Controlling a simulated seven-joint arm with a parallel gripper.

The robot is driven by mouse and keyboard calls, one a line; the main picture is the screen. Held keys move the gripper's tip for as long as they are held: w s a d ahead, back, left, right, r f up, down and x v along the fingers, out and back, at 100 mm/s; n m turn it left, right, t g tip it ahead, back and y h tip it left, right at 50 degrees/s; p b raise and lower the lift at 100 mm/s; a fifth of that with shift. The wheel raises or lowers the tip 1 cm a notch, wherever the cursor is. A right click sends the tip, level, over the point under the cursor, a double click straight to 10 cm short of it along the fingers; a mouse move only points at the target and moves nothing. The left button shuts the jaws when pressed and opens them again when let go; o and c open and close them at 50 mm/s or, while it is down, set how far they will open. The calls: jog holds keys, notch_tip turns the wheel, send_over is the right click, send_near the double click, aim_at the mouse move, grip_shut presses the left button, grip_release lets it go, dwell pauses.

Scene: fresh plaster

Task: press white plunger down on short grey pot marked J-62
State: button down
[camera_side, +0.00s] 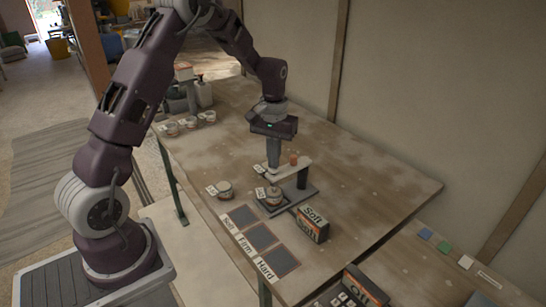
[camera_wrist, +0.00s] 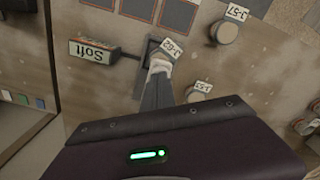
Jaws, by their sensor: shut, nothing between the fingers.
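The short grey pot (camera_side: 274,199) sits on the dark base (camera_side: 296,196) of a small stand. A white tag marked J-62 (camera_wrist: 172,47) shows beside it in the wrist view. A pale arm (camera_side: 290,170) reaches from the stand's dark post over the pot. The white plunger (camera_wrist: 160,64) is at that arm's free end, right at my fingertips. My gripper (camera_side: 274,167) points down, its fingers shut with nothing between them, over the plunger end. I cannot tell whether the fingertips touch the plunger. The fingers hide much of the pot in the wrist view.
A pot tagged J-57 (camera_wrist: 226,32) stands beside the stand. A Soft box (camera_side: 312,224) is to its right. Labelled dark squares (camera_side: 261,237) lie in front. Another tagged pot (camera_wrist: 198,96) is close to the fingers. Several pots (camera_side: 190,122) stand at the table's far left.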

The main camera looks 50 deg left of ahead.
jog(key=shift+r, duration=2.45)
notch_tip(320, 180, up, 6)
